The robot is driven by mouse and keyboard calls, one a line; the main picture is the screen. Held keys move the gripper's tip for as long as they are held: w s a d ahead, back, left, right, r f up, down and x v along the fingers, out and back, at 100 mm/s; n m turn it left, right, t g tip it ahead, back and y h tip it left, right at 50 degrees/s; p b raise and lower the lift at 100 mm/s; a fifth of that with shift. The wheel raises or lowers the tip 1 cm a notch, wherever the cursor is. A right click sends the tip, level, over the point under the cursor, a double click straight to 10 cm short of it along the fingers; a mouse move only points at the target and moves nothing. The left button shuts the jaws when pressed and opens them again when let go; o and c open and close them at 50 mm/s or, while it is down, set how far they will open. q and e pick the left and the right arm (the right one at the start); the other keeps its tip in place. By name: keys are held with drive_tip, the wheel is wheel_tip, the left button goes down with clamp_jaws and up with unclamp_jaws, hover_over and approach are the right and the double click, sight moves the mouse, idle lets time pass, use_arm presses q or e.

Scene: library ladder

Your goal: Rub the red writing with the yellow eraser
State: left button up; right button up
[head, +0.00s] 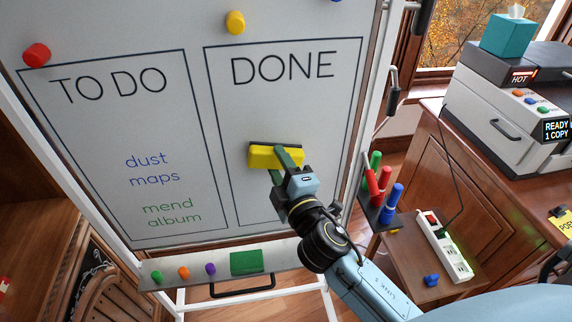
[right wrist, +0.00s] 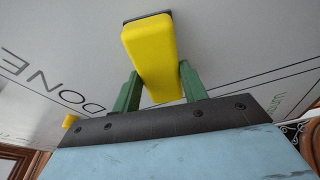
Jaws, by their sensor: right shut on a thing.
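The yellow eraser (head: 262,158) with a dark pad is at the whiteboard, inside the DONE box. My right gripper (head: 284,158) is shut on it with green fingers. In the right wrist view the eraser (right wrist: 150,50) sits between the fingers, its dark pad toward the board; I cannot tell if it touches. The whiteboard (head: 225,190) has a TO DO box with blue "dust maps" (head: 150,169) and green "mend album" (head: 172,211). I see no red writing; the eraser and gripper hide part of the DONE box. My left gripper is not in view.
A board tray (head: 205,272) holds small coloured pieces and a green block (head: 246,262). Red, green and blue markers (head: 380,185) stand in a holder right of the board. A power strip (head: 445,247) and a printer (head: 500,105) are at right. Magnets (head: 235,22) are on the board's top.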

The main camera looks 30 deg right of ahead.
sight(262, 164)
drive_tip(key=shift+w+a, duration=0.2)
drive_tip(key=shift+a, duration=0.6)
drive_tip(key=shift+w+a, duration=0.2)
drive_tip(key=shift+a, duration=0.55)
drive_tip(key=shift+w+a+b, duration=0.3)
drive_tip(key=shift+a, duration=0.55)
drive_tip(key=shift+w+a+b, duration=0.25)
drive_tip(key=shift+w+a, duration=0.05)
drive_tip(key=shift+a, duration=0.55)
drive_tip(key=shift+s+a, duration=0.2)
drive_tip(key=shift+s, duration=0.35)
drive_tip(key=shift+s+a+b, duration=0.15)
drive_tip(key=shift+s+a, duration=0.05)
drive_tip(key=shift+s, duration=0.6)
drive_tip(key=shift+s+a+b, duration=0.15)
drive_tip(key=shift+s+a, duration=0.1)
drive_tip(key=shift+s, duration=0.5)
drive_tip(key=shift+s+a+b, duration=0.15)
drive_tip(key=shift+s+a, duration=0.05)
drive_tip(key=shift+s, duration=0.6)
drive_tip(key=shift+s+a+b, duration=0.2)
drive_tip(key=shift+s+b, duration=0.05)
drive_tip(key=shift+s, duration=0.45)
drive_tip(key=shift+s+a+b, duration=0.2)
drive_tip(key=shift+s, duration=0.5)
